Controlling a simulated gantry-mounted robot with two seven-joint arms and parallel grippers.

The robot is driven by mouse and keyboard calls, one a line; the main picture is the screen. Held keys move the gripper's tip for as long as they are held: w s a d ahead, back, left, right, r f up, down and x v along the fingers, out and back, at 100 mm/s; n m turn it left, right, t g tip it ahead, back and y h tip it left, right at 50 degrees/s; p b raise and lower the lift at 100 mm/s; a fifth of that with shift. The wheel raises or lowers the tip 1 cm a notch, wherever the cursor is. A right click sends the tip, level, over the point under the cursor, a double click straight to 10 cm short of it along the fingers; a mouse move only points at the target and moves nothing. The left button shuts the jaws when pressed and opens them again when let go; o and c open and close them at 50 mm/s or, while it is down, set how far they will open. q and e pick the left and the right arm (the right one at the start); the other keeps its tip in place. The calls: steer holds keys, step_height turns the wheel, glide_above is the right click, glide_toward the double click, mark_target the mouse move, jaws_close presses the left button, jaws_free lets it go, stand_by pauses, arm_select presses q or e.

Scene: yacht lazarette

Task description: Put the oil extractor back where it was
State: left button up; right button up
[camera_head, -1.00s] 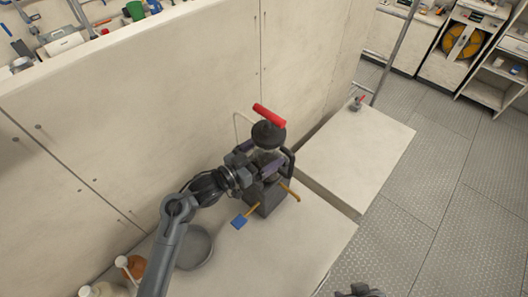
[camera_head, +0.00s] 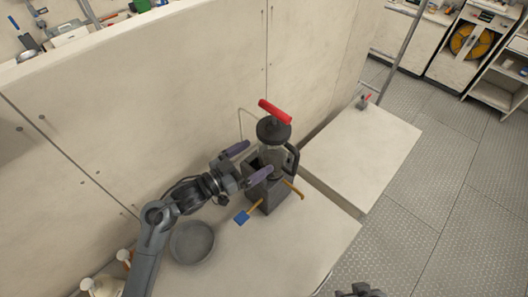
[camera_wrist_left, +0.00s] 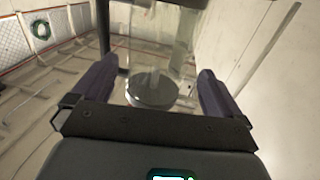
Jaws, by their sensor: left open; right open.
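The oil extractor (camera_head: 272,158) has a red T-handle, a black cap, a clear cylinder and a black side handle. It stands upright in a dark box-like holder (camera_head: 270,196) on the pale bench. My left gripper (camera_head: 245,164) is open at the extractor's left side, its fingers apart from the cylinder in the head view. In the left wrist view the clear cylinder (camera_wrist_left: 158,45) is ahead, between and beyond the open fingers. My right gripper (camera_head: 360,291) shows only in part at the bottom edge.
A grey round pan (camera_head: 192,243) lies on the bench (camera_head: 300,235) left of the holder. A blue-tipped yellow tool (camera_head: 243,216) sticks out from the holder's front. White jugs (camera_head: 100,287) stand at lower left. A wall (camera_head: 180,110) rises behind. Another pale surface (camera_head: 360,150) is to the right.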

arm_select(q)
steer(key=s+a+f+n+y, duration=0.5)
steer(key=s+a+f+y, duration=0.6)
steer(key=s+f, duration=0.15)
steer(key=s+a+f+n+g+y, duration=0.1)
steer(key=s+g, duration=0.3)
steer(key=s, duration=0.5)
steer(key=s+a+f+n+g+y, duration=0.1)
steer(key=s+a+f+n+g, duration=0.1)
steer(key=s, duration=0.6)
steer(key=shift+s+a+f+g+y+b, duration=0.35)
steer(key=shift+a+f+g, duration=0.35)
steer(key=shift+a+g, duration=0.3)
